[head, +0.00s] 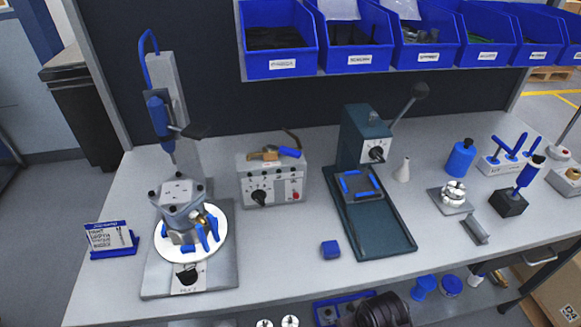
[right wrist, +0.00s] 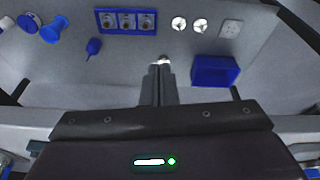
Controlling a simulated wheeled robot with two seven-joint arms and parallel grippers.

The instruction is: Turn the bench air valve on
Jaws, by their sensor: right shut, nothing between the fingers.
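The likely bench air valve is a small brass body (head: 268,154) with a blue lever (head: 289,152), on top of a grey control box (head: 272,182) at the back of the bench. The lever points to the right; a dark hose curves up behind it. Whether this position is on or off I cannot tell. My right gripper (right wrist: 161,68) shows in the right wrist view, shut and empty, with its fingers together, far from the valve. A dark part of my right arm seems to show at the bottom of the head view. My left gripper is not in view.
A round-table fixture (head: 218,222) stands left of the box and a green press (head: 366,140) stands right. A blue block (head: 330,250) lies in front. Blue bins (head: 278,40) hang above. Under the bench are a blue tray (right wrist: 126,20) and a blue bin (right wrist: 215,70).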

